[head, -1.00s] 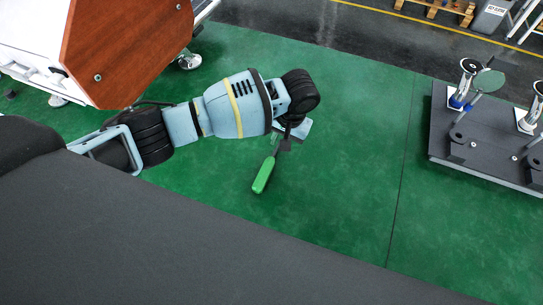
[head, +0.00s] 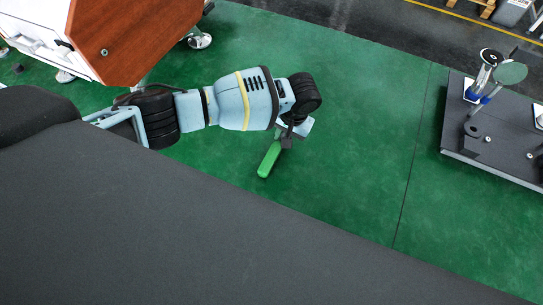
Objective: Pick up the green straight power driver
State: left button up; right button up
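The green straight power driver (head: 270,160) shows in the head view as a green bar slanting down and left from my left gripper (head: 287,140). The gripper's dark fingers meet the driver's upper end and appear shut on it. The driver hangs over the green floor, with nothing seen supporting it from below. My wrist hides part of the fingers and of the driver's upper end. My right gripper is not in view.
A dark surface (head: 200,235) fills the lower left. A white cart with a brown wooden panel (head: 122,35) on casters stands at the upper left. A dark platform (head: 500,145) with metal fixtures stands at the right. Green floor (head: 370,130) lies open between.

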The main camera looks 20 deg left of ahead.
pick_arm(q)
jog(key=shift+a+f, duration=0.15)
jog(key=shift+f, duration=0.4)
grip_shut()
